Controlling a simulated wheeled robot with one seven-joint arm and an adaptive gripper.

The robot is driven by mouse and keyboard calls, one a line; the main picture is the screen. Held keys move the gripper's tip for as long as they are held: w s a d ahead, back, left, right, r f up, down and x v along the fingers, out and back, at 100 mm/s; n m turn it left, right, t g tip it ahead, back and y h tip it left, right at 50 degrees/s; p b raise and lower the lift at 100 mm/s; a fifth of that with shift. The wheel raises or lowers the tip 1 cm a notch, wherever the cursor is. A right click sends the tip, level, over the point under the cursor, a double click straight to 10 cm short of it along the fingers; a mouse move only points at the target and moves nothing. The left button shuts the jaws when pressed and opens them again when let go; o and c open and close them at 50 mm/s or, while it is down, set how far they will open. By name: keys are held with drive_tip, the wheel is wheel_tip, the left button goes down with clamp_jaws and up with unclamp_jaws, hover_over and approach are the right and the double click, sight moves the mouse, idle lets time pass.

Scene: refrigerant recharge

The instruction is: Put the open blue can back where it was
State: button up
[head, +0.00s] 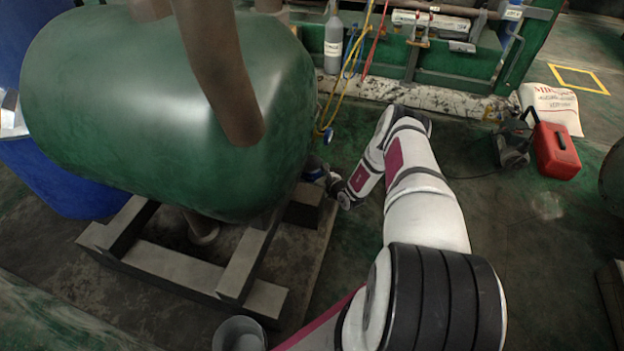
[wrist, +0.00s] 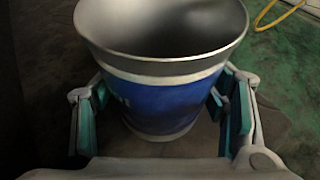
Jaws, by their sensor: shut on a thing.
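The open blue can (wrist: 165,105) fills the middle of the wrist view. It is a blue can with a bare metal rim and an open top, and its inside looks empty. My gripper (wrist: 165,118) has one finger on each side of the can and is shut on it. The can looks upright, with dark floor or base around its foot. In the head view a bit of blue (head: 314,172) shows at the end of my arm, beside the green tank's right end. My fingers are too small to make out there.
The large green tank (head: 170,110) stands on a beam frame (head: 180,268) just left of my gripper. A yellow hose (head: 350,75) hangs behind. A grey bucket (head: 240,333) stands at the front. A red jerrycan (head: 556,150) and a white sack (head: 551,107) are at the right.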

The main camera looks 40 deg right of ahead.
drive_tip(key=shift+f, duration=0.1)
drive_tip(key=o, duration=1.5)
drive_tip(key=shift+c, duration=0.2)
drive_tip(key=shift+s, duration=0.1)
drive_tip(key=p+v, duration=0.2)
drive_tip(key=v, duration=0.1)
drive_tip(key=p+v, duration=0.1)
drive_tip(key=v, duration=0.2)
drive_tip(key=shift+r+p, duration=0.3)
drive_tip(key=shift+p, duration=0.05)
drive_tip(key=shift+s+r, duration=0.1)
drive_tip(key=shift+s, duration=0.5)
